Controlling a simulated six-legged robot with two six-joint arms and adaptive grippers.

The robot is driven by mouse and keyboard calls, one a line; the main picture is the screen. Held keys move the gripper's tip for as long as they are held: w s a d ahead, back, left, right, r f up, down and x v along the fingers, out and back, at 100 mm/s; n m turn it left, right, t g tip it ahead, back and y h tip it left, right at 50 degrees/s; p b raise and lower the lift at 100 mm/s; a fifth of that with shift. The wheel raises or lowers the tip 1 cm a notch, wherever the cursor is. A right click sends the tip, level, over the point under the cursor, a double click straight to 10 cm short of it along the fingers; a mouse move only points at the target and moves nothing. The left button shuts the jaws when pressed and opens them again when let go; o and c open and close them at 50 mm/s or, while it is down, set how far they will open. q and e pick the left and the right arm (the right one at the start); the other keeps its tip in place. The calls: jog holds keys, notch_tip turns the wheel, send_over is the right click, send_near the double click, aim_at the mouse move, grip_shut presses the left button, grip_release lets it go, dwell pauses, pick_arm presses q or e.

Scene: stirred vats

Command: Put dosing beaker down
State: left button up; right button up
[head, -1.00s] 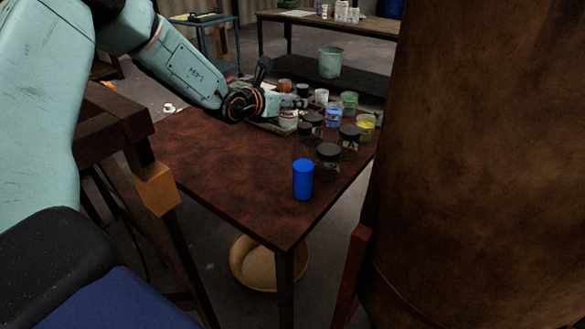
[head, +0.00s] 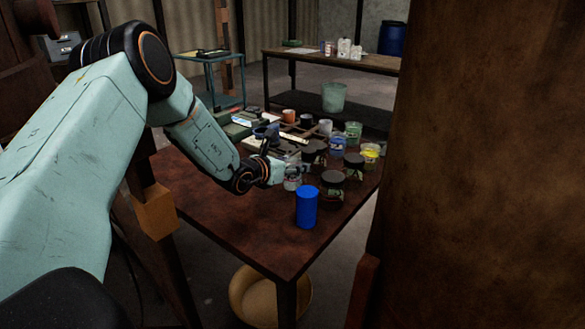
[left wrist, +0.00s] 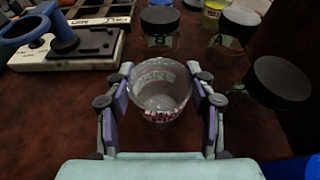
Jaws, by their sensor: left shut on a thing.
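The dosing beaker (left wrist: 160,92) is a clear, open-topped vessel with reddish and white markings low on its side. It is between the two fingers of my left gripper (left wrist: 160,82), which is shut on it. It looks upright and empty. In the head view the beaker (head: 292,182) is over the brown table (head: 225,210), just behind the blue cylinder. I cannot tell whether its base touches the tabletop. My left gripper (head: 279,172) reaches it from the left. My right gripper is not in view.
A blue cylinder (head: 306,208) stands near the front corner. Several dark-lidded jars (head: 332,188) stand close on the beaker's right. Cups and a grey-white device (left wrist: 72,48) are behind. A large rusty vat (head: 480,170) rises at right. The table's left front is clear.

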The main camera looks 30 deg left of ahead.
pick_arm(q)
jog(key=shift+w+f, duration=0.25)
jog(key=shift+f, duration=0.1)
jog(key=shift+s+d, duration=0.1)
jog(key=shift+s, duration=0.1)
jog(key=o, duration=1)
jog(key=shift+f, duration=0.1)
jog(key=o, duration=0.5)
jog(key=shift+w+f, duration=0.1)
jog(key=shift+w, duration=0.05)
